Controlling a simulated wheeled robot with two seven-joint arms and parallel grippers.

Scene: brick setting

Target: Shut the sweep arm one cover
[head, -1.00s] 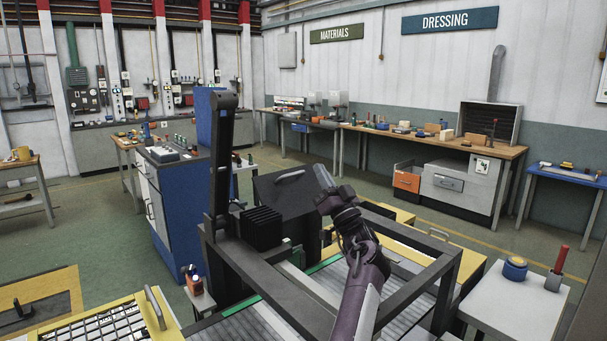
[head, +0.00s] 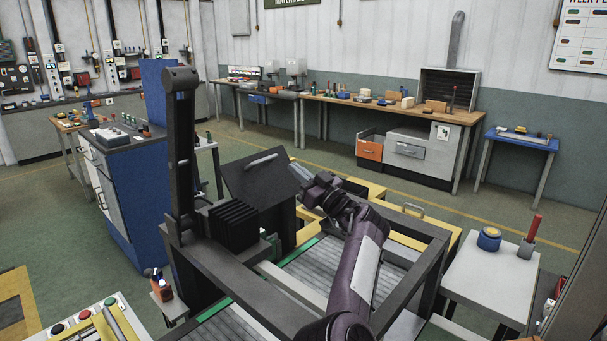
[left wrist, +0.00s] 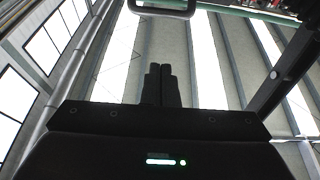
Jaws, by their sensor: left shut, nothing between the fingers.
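The likely cover is a dark panel (head: 246,187) with a grey bar handle (head: 261,162). It stands tilted up behind the dark machine frame (head: 268,306) in the head view; I cannot read a label on it. My left gripper (head: 297,172) overlaps the panel's right edge in the picture, fingers pointing up and left. I cannot tell whether it touches. In the left wrist view its dark fingers (left wrist: 160,86) are together with nothing between them. My right gripper is not in view.
A dark upright post (head: 181,150) and a black ribbed block (head: 233,226) stand left of the panel. A blue cabinet (head: 130,215) is further left. A white side table (head: 482,271) with a blue-and-yellow item stands at right. Open floor lies behind.

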